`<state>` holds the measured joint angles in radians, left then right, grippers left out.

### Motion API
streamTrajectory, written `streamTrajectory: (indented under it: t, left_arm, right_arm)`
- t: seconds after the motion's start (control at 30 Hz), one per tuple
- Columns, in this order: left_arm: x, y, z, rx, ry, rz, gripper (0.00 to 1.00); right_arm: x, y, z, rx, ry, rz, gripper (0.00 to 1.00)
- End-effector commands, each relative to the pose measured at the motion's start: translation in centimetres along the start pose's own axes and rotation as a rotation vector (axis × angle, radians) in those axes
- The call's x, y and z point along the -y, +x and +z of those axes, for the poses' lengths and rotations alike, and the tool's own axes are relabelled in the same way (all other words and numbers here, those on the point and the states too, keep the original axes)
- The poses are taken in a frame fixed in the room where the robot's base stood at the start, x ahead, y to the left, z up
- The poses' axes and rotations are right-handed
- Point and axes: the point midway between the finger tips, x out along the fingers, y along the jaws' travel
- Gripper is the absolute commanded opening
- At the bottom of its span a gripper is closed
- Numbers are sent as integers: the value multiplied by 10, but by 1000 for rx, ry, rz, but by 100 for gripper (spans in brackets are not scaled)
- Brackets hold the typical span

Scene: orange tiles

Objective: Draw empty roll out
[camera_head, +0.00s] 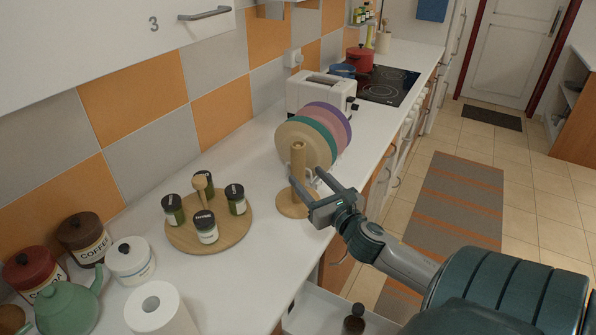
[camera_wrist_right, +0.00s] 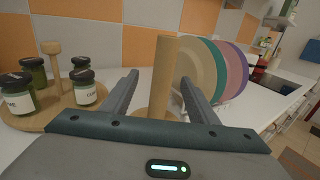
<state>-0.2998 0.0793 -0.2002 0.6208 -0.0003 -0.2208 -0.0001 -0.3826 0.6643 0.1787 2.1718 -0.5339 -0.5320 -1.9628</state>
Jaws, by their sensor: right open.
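The empty roll (camera_head: 298,160), a bare tan tube, stands upright on a round wooden holder base (camera_head: 291,207) on the counter. My right gripper (camera_head: 306,177) is open at the roll, its fingers pointing toward it. In the right wrist view, the roll (camera_wrist_right: 168,65) rises between the two spread fingers (camera_wrist_right: 158,80), with gaps showing on both sides. The roll's lower end is partly hidden by the gripper. I cannot tell whether a post stands inside the tube. My left gripper is not in view.
Colored plates (camera_head: 327,128) stand upright in a rack just behind the roll, near a white toaster (camera_head: 312,92). A round board (camera_head: 243,228) with several jars lies to the left. A full white paper roll (camera_head: 155,308) stands near front. An open drawer (camera_head: 315,312) lies below.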

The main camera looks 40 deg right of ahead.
Motion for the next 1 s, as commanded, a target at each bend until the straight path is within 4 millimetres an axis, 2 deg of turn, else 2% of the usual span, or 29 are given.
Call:
streamTrajectory:
  t: [0.2, 0.43, 1.0]
  left_arm:
    - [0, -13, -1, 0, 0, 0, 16]
    - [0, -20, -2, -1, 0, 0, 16]
    - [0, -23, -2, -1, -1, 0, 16]
  right_arm:
    - [0, 32, 3, 1, 3, -1, 54]
    - [0, 58, 1, 0, 2, 0, 54]
    - [1, 67, -1, -1, 2, -1, 54]
